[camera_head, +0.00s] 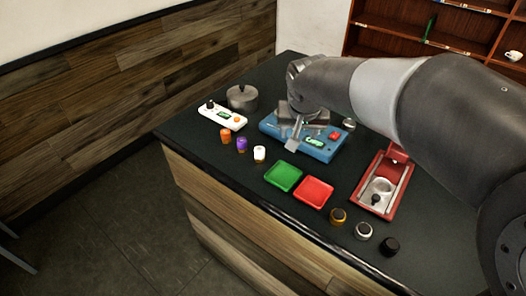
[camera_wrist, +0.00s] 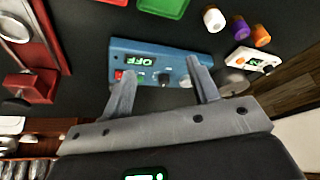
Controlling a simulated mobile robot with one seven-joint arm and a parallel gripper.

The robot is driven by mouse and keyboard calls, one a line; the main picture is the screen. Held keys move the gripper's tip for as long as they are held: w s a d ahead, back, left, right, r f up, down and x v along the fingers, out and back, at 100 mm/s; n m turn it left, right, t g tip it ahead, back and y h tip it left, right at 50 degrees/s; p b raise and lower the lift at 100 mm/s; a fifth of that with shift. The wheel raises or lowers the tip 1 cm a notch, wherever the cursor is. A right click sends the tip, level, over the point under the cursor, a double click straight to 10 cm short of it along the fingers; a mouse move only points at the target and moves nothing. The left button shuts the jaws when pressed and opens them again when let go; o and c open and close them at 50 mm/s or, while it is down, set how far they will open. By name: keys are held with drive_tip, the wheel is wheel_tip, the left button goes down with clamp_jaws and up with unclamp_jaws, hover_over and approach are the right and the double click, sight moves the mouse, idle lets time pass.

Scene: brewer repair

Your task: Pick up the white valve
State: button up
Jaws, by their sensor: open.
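The white valve (camera_head: 260,153) stands on the dark counter, in front of the blue device and left of the green tray. It also shows near the top of the wrist view (camera_wrist: 214,19), with a brownish-orange top facing the camera. My gripper (camera_head: 292,142) is over the blue device (camera_head: 322,150), to the right of the white valve and apart from it. In the wrist view my gripper (camera_wrist: 163,78) is open, with nothing between its fingers. The blue device (camera_wrist: 150,52) with its lit display lies beyond the fingertips.
A purple valve (camera_head: 242,145) and an orange valve (camera_head: 225,136) stand left of the white one. A white panel (camera_head: 222,116) and a pot (camera_head: 242,98) are behind. Green (camera_head: 283,176) and red (camera_head: 314,192) trays, a red machine (camera_head: 367,196) and several round knobs (camera_head: 363,231) are right.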

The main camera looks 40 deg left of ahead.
drive_tip(key=n, duration=0.1)
approach(259, 149)
drive_tip(key=x, duration=0.5)
drive_tip(key=shift+d, duration=0.3)
drive_tip(key=shift+a+x, duration=0.1)
drive_tip(key=shift+x, duration=1.25)
drive_tip(key=shift+a+x, duration=0.15)
drive_tip(key=shift+x, duration=1.25)
drive_tip(key=shift+r, duration=0.1)
drive_tip(key=shift+c, duration=0.2)
drive_tip(key=c, duration=1.1)
drive_tip(key=shift+r, duration=0.15)
